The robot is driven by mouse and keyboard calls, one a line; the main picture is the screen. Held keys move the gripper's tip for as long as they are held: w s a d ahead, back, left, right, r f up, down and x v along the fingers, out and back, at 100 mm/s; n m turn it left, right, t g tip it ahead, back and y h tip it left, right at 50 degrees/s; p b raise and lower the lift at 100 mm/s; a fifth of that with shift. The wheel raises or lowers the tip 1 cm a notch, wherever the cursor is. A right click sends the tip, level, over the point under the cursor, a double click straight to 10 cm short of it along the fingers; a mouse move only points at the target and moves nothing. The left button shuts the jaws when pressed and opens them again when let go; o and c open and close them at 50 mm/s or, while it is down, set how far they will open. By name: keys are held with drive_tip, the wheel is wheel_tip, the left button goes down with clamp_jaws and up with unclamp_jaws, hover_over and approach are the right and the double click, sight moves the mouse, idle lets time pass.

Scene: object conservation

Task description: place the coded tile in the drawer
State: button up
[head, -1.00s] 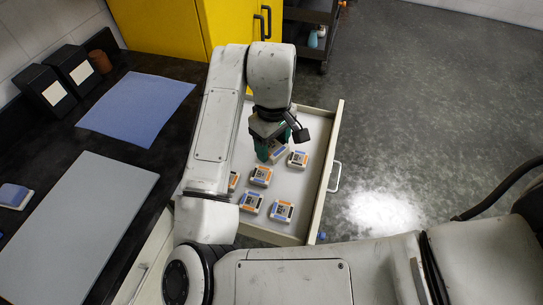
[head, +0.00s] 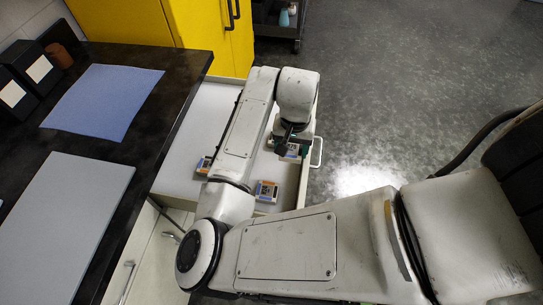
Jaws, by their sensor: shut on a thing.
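The open drawer (head: 214,105) is pale inside and holds several coded tiles with orange, blue and dark marks. One tile (head: 266,191) lies near the drawer's lower end. Another tile (head: 204,165) is partly covered by my arm. My gripper (head: 289,153) is low over the drawer's right side, close to its front panel and handle (head: 317,151). It is shut on a coded tile (head: 292,151), though my wrist hides most of the grip. I cannot tell whether this tile touches the drawer floor. My arm hides the middle of the drawer.
The dark counter (head: 160,125) stands left of the drawer, with a blue mat (head: 103,100) and a grey board (head: 65,225) on it. A yellow cabinet (head: 175,30) stands behind. A black cart (head: 278,28) is at the back. The floor to the right is clear.

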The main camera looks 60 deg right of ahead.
hover_over(273, 166)
drive_tip(key=f, duration=0.5)
drive_tip(key=shift+s+f, duration=0.15)
drive_tip(key=shift+s, duration=0.15)
drive_tip(key=shift+w+f, duration=0.15)
drive_tip(key=shift+f, duration=0.8)
drive_tip(key=shift+w+f, duration=0.15)
drive_tip(key=shift+f, duration=0.75)
drive_tip(key=shift+f, duration=0.1)
drive_tip(key=o, duration=1.2)
wheel_tip(273, 166, up, 12)
drive_tip(key=shift+r, duration=0.1)
